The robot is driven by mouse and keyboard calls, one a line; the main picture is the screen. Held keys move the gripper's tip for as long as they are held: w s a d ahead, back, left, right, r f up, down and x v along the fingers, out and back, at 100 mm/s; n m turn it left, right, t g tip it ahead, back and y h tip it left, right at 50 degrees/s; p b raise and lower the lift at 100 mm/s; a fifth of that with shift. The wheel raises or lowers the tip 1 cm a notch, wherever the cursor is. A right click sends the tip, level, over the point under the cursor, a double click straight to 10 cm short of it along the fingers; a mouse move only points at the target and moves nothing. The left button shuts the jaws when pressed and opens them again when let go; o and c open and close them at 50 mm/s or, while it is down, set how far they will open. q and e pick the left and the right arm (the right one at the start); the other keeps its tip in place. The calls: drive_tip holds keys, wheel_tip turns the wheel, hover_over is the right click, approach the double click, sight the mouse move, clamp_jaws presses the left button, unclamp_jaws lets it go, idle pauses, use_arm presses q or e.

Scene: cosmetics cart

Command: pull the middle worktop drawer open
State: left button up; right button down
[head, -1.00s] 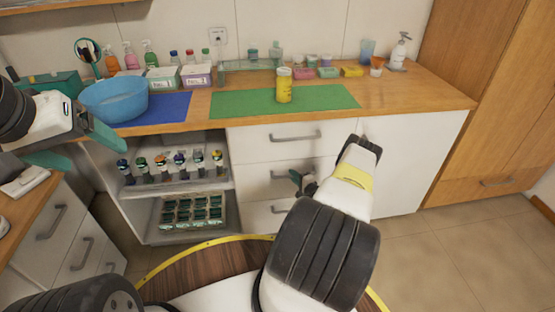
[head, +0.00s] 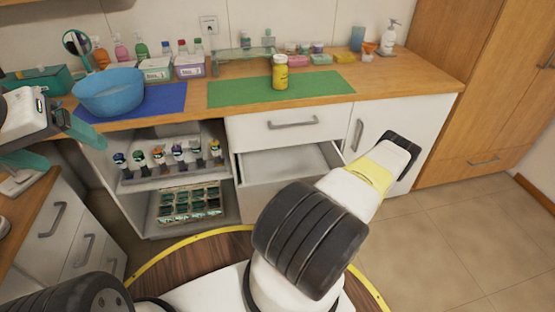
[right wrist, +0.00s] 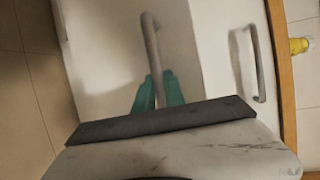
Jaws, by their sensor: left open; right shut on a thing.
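The middle worktop drawer (head: 290,163) stands pulled out below the closed top drawer (head: 285,130), its pale empty-looking inside showing. My right arm covers part of its front in the head view. In the right wrist view, my right gripper (right wrist: 158,90) has its teal fingers shut on the middle drawer's grey bar handle (right wrist: 150,35). The right gripper is hidden in the head view. My left gripper (head: 80,150) is open and empty at the left, by the worktop's left end and away from the drawer.
An open shelf unit (head: 150,215) with bottles and a sectioned tray stands left of the drawers. A closed cupboard door (head: 370,125) is to the right. A yellow jar (head: 280,75) stands on the green mat (head: 325,82). A blue bowl (head: 110,95) is on the worktop.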

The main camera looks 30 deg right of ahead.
drive_tip(key=s+a, duration=0.3)
drive_tip(key=s, duration=1)
drive_tip(key=s+a, duration=0.3)
drive_tip(key=s, duration=1)
drive_tip(key=shift+s, duration=0.25)
drive_tip(key=shift+a, duration=0.1)
drive_tip(key=c, duration=1.4)
unclamp_jaws()
drive_tip(key=v, duration=0.7)
drive_tip(key=shift+s, duration=0.35)
drive_tip(key=shift+r, duration=0.1)
